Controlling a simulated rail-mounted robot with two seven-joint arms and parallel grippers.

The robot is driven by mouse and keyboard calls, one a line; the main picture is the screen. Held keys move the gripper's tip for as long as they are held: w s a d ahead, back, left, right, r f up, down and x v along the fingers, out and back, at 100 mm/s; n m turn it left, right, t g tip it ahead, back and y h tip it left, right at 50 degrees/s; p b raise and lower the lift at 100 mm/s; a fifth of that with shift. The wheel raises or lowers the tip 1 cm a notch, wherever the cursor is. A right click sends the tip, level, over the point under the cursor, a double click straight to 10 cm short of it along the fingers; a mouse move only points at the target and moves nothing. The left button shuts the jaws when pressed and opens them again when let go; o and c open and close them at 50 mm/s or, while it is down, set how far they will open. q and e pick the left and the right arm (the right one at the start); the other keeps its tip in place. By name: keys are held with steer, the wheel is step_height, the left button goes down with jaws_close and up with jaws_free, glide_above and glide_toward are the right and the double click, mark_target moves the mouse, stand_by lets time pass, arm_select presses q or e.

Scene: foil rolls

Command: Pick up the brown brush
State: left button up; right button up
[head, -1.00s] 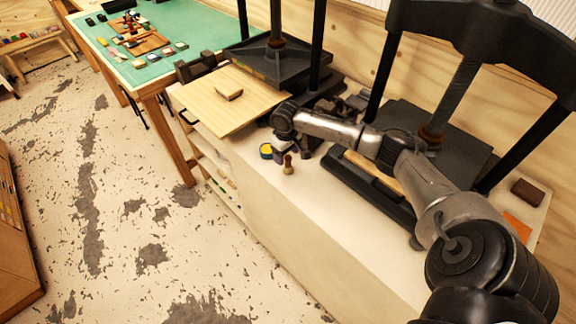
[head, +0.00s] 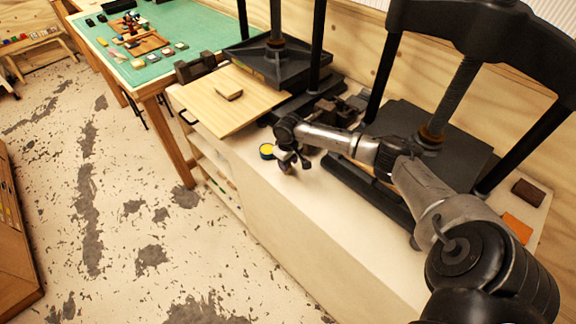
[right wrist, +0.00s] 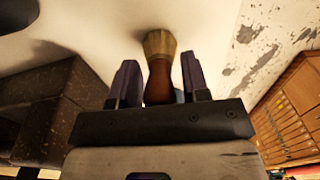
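The brown brush (right wrist: 158,72) shows in the right wrist view between the two fingers of my right gripper (right wrist: 160,82). It has a brown handle and a paler, wider end. A gap shows on each side of it, so the fingers are open around it and not closed on it. In the head view my right gripper (head: 294,164) is low over the white bench top, near its front edge, and mostly hides the brush. My left gripper is not in view.
A round tin with yellow inside (head: 267,151) stands close to the left of my right gripper. A wooden board (head: 235,105) with a small block lies farther left. Black presses (head: 440,145) stand behind and to the right. The front strip of bench (head: 350,215) is clear.

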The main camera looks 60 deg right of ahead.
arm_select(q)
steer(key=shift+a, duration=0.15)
arm_select(e)
steer(key=c, duration=0.5)
steer(key=shift+r, duration=0.1)
